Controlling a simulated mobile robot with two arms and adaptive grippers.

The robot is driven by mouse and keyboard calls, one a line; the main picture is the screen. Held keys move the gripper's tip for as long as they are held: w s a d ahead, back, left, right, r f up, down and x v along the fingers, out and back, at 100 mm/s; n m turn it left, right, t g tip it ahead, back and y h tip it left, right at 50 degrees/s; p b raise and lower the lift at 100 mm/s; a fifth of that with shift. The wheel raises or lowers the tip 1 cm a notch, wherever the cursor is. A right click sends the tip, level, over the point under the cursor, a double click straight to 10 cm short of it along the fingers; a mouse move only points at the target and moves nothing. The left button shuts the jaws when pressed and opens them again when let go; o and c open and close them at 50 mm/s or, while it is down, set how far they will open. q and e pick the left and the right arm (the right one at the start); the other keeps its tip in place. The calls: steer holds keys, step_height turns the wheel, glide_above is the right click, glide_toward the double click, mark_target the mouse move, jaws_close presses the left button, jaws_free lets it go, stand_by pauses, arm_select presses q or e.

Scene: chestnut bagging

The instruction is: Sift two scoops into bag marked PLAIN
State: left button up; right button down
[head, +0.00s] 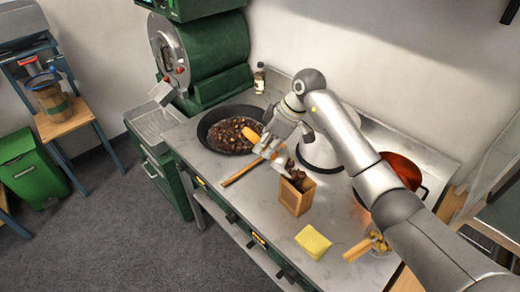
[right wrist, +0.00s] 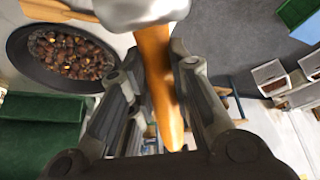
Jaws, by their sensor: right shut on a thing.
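My right gripper (head: 272,142) is shut on the orange handle of a scoop (head: 262,145); the handle also runs between the fingers in the right wrist view (right wrist: 158,85). The pale scoop head reaches down toward a brown paper bag (head: 294,198) standing upright on the counter. Dark pieces show at the bag's mouth; whether they are in the scoop, falling or inside the bag I cannot tell. No marking on the bag is readable. A black pan (head: 203,130) of chestnuts (head: 230,134) sits left of the gripper. My left gripper is not in view.
A wooden stick (head: 240,173) lies before the pan. A yellow sponge (head: 313,242) and a wooden-handled utensil (head: 358,250) lie near the front edge. A red pot (head: 402,168) stands right, behind my arm. A green machine (head: 215,55) and small bottle (head: 259,79) stand at the back.

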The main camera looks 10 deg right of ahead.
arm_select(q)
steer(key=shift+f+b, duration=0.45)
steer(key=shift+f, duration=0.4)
arm_select(e)
steer(key=s+d+r+t+y, duration=0.2)
steer(key=d+r+y, duration=0.1)
steer(key=d+y, duration=0.2)
steer(key=shift+r, duration=0.2)
